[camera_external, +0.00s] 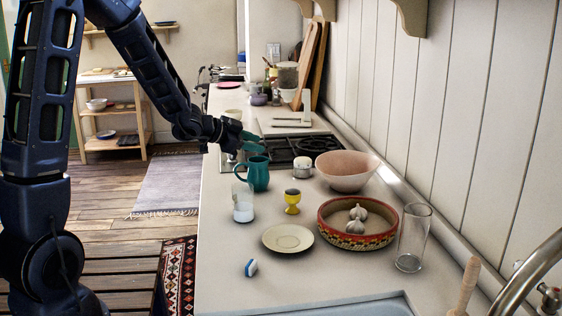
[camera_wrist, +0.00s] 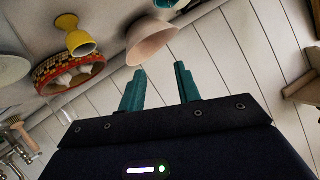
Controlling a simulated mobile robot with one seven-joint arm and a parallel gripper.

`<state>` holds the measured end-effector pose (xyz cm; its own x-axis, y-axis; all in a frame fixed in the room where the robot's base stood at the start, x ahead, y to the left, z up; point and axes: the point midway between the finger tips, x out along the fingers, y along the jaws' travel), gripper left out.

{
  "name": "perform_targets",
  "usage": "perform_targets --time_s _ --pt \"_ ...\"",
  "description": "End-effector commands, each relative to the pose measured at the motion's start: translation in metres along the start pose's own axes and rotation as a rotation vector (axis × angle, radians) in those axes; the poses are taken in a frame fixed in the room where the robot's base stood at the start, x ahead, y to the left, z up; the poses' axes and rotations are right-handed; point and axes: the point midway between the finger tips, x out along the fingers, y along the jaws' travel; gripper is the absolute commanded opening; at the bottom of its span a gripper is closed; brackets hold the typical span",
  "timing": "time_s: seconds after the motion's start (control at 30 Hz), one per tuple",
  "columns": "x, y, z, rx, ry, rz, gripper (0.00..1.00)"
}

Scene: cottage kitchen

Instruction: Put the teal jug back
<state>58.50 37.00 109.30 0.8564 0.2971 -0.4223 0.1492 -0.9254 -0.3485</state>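The teal jug (camera_external: 258,174) stands upright on the counter in the external view, its handle toward the left, behind a clear glass. My gripper (camera_external: 252,141) is above and slightly left of the jug in that view, apart from it as far as I can tell. In the wrist view, the two teal fingers of my gripper (camera_wrist: 159,83) are spread with nothing between them.
A black hob (camera_external: 290,146) lies behind.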

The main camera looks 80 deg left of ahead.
Motion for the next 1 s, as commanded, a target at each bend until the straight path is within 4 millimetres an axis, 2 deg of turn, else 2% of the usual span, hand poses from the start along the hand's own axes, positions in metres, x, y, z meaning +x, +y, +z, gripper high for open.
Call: perform_targets --time_s 0.03,0.2,0.37,0.5,0.77,1.0 --pt "-0.004 0.011 -0.020 0.013 -0.018 -0.012 0.33" --pt "-0.023 0.042 -0.066 0.021 -0.102 -0.059 0.33" --pt "-0.052 0.078 -0.102 0.007 -0.176 -0.083 0.33" --pt "-0.084 0.114 -0.125 -0.017 -0.240 -0.083 0.33" --pt "-0.158 0.187 -0.148 -0.078 -0.361 -0.025 0.33" --pt "-0.239 0.257 -0.147 -0.126 -0.479 0.103 0.33"
